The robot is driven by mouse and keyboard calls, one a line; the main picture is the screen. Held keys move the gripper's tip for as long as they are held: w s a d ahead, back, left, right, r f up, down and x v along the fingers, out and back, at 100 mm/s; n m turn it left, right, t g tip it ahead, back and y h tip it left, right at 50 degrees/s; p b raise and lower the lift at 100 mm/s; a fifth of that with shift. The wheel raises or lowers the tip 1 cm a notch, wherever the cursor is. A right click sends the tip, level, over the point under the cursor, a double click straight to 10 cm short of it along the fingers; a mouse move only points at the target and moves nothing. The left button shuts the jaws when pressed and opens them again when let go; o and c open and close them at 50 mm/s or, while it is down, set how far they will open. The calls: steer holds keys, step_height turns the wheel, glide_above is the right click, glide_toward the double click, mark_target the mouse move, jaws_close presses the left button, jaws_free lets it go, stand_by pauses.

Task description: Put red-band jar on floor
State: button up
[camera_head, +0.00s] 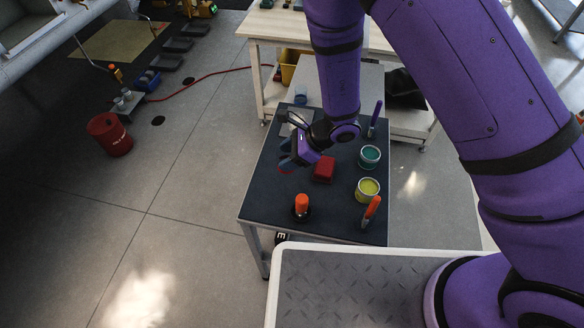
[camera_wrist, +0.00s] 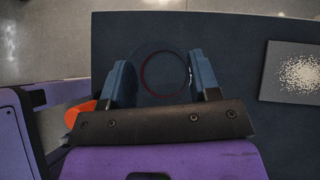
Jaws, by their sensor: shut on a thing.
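The red-band jar (camera_wrist: 162,73) looks clear, with a thin red ring, seen from above between the two blue-grey fingers in the wrist view. My gripper (camera_wrist: 160,85) is shut on it. In the head view my gripper (camera_head: 287,158) is over the left part of the dark-topped table (camera_head: 268,190), and the jar's reddish band (camera_head: 285,169) shows just below the fingers. I cannot tell whether the jar touches the tabletop. The grey floor (camera_head: 195,190) lies open to the left of the table.
On the table are a red box (camera_head: 324,170), an orange-topped item (camera_head: 302,203), a green tin (camera_head: 369,156), a yellow tin (camera_head: 368,189) and an orange-handled tool (camera_head: 371,210). A speckled plate (camera_wrist: 295,73) lies right of the jar. A red bucket (camera_head: 110,136) and hose (camera_head: 205,76) are on the floor.

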steer(key=shift+a+f, duration=0.1)
steer(key=shift+f, duration=2.95)
steer(key=o, duration=1)
steer(key=shift+f, duration=0.15)
steer(key=v, duration=1.2)
steer(key=shift+s, duration=0.1)
